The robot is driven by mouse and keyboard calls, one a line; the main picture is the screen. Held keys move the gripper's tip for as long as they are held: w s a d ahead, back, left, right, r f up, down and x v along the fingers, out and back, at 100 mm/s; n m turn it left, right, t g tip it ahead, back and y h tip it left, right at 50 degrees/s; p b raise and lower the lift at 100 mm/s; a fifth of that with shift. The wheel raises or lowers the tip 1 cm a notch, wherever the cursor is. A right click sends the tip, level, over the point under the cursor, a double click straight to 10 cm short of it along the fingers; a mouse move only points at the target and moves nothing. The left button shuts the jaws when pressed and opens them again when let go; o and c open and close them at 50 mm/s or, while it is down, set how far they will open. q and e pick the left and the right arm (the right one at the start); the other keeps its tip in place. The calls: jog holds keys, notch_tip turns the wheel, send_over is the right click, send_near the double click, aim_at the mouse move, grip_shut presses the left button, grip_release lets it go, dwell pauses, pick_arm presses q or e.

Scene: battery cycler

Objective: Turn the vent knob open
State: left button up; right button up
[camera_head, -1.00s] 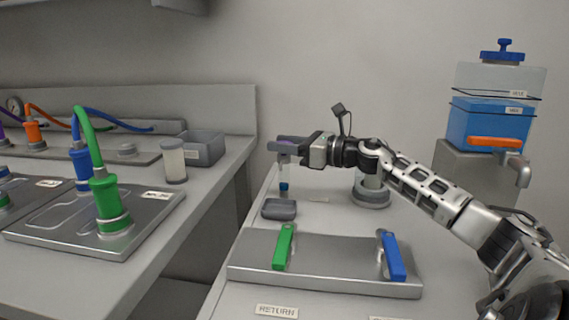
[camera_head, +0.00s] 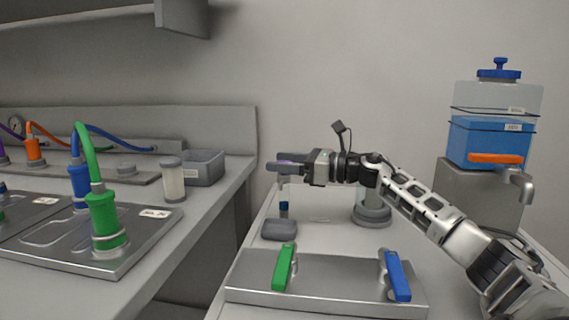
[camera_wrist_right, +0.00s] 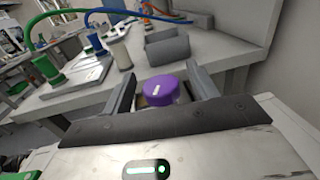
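A round purple knob (camera_wrist_right: 160,91) with a white mark on its top shows in the right wrist view, between the two dark fingers of my right gripper (camera_wrist_right: 162,90). Gaps show between the knob and both fingers, so the gripper is open around it. In the head view my right gripper (camera_head: 284,163) is level above a clear upright column with a blue band (camera_head: 284,205), and only a sliver of purple shows there. A second knob, blue (camera_head: 500,66), tops the tank (camera_head: 487,139) at the right. My left gripper is out of view.
A steel plate (camera_head: 335,270) with green (camera_head: 285,266) and blue (camera_head: 396,275) handles lies in front. A dark grey block (camera_head: 279,229) sits near the column. The left bench holds a grey bin (camera_head: 205,168), a white-bodied jar (camera_head: 173,181) and hose connectors, including a green one (camera_head: 105,220).

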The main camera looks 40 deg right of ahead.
jog(key=shift+s+d+f, duration=0.2)
jog(key=shift+s+d, duration=0.1)
jog(key=shift+s, duration=0.1)
pick_arm(q)
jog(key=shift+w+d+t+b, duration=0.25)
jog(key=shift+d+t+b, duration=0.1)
jog(key=shift+b, duration=0.6)
pick_arm(e)
jog(key=v, duration=0.6)
jog(key=shift+s+r, duration=0.2)
jog(key=shift+s, duration=0.05)
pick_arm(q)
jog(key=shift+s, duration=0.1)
pick_arm(e)
jog(key=shift+d, duration=0.1)
